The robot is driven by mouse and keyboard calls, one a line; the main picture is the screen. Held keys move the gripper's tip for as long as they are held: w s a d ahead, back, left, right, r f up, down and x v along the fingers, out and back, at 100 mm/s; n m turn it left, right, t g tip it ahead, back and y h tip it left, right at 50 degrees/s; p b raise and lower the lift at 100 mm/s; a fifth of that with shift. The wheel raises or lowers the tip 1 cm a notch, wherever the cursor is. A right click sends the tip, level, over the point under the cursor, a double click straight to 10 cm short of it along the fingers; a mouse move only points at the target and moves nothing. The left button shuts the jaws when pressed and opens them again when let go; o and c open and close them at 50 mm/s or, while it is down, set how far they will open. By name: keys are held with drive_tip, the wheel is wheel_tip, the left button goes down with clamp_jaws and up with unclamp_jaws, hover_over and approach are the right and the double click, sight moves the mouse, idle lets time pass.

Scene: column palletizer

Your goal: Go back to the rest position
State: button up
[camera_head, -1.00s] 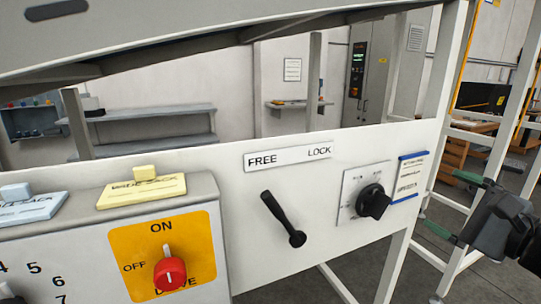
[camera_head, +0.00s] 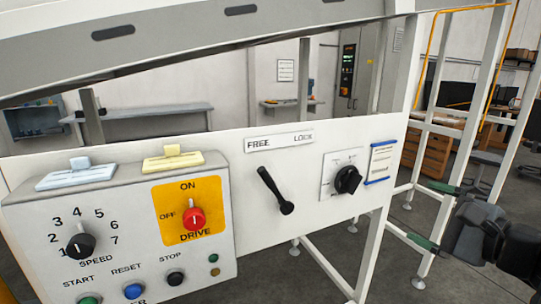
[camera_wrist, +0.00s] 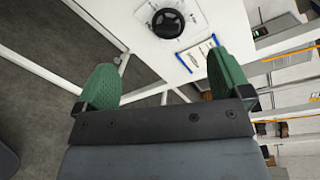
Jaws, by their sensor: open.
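My gripper (camera_head: 432,216) is at the right of the head view, to the right of the white panel (camera_head: 235,210) and clear of it. Its two green fingers are apart with nothing between them. In the wrist view my gripper (camera_wrist: 165,85) also shows open and empty. Beyond the fingertips there, the black rotary knob (camera_wrist: 168,22) and the blue-edged label (camera_wrist: 197,52) sit on the panel. The knob also shows in the head view (camera_head: 348,180). The black lever (camera_head: 276,192) under the FREE/LOCK plate (camera_head: 279,141) leans with its upper end toward FREE.
A grey control box (camera_head: 130,245) stands at the left with a red DRIVE switch (camera_head: 194,219), a speed dial (camera_head: 80,246) and buttons. White frame posts (camera_head: 445,225) stand behind my gripper. A sloped grey beam (camera_head: 200,48) crosses above. Grey floor (camera_head: 340,240) shows below the panel.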

drive_tip(key=s+a+f+n+g+h+p, duration=0.2)
drive_tip(key=a+f+n+g+h+p, duration=0.2)
drive_tip(key=n, duration=0.5)
drive_tip(key=s+a+f+n+g+h+p, duration=0.3)
drive_tip(key=a+f+n+g+p, duration=0.3)
drive_tip(key=a+n+g+p, duration=0.1)
drive_tip(key=shift+s+a+f+n+h+p, duration=0.25)
drive_tip(key=shift+a+n+h+p, duration=0.15)
drive_tip(key=shift+a+n+p, duration=0.55)
drive_tip(key=shift+n, duration=0.25)
drive_tip(key=shift+c, duration=0.3)
